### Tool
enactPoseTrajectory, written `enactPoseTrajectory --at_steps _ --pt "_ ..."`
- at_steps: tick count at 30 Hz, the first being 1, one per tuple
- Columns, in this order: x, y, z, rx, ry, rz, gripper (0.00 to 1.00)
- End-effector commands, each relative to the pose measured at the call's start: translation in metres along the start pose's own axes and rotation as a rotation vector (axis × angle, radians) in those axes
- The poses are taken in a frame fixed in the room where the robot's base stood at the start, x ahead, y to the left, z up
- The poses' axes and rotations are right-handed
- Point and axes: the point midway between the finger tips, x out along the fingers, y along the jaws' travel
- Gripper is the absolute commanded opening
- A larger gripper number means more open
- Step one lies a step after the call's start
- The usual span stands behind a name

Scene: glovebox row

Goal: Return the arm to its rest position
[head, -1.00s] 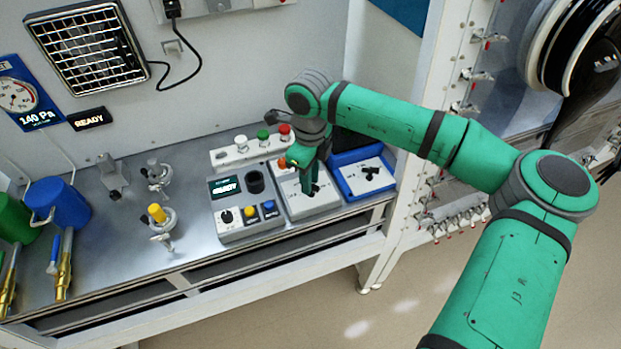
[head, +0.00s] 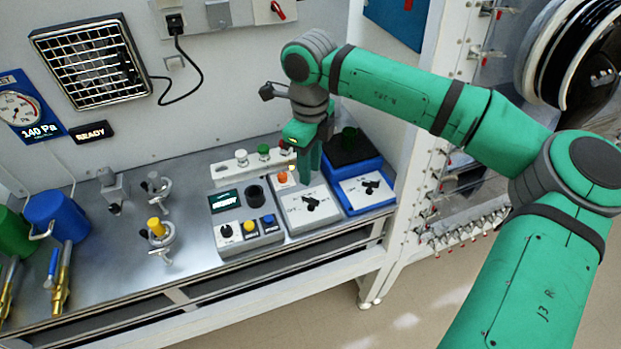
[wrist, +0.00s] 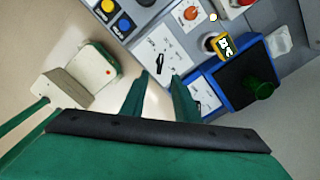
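My gripper (head: 314,168) hangs from my bent arm above the back of a grey switch box (head: 296,221) with a black rotary knob (head: 310,204). The knob shows clear of the fingers. In the wrist view my two green fingers (wrist: 160,82) stand apart with nothing between them. The grey box's pale top (wrist: 172,42) and black pointer knob (wrist: 160,63) lie beyond the fingertips there. My gripper hides part of the strip of coloured buttons behind it in the head view.
A blue-framed box (head: 385,200) with a black knob stands right of the grey box. A button panel (head: 247,231) stands left. Valves (head: 157,232) and a blue mug (head: 62,215) are farther left. A white frame post (head: 408,180) rises close on the right, below my forearm.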

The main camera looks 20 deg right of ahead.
Motion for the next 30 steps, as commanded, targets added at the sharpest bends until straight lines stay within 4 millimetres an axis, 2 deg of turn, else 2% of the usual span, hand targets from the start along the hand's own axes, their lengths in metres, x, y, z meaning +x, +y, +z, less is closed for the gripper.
enactPoseTrajectory --at_steps 6,19,22,26,30 --pt "-0.011 0.000 0.000 0.001 0.000 0.001 0.28" --pt "-0.011 0.000 0.000 0.000 0.000 0.001 0.28" --pt "-0.008 0.005 0.006 -0.008 -0.015 0.016 0.28" --pt "0.002 0.032 0.033 -0.051 -0.090 0.090 0.28" --pt "0.012 0.086 0.080 -0.121 -0.234 0.237 0.28"
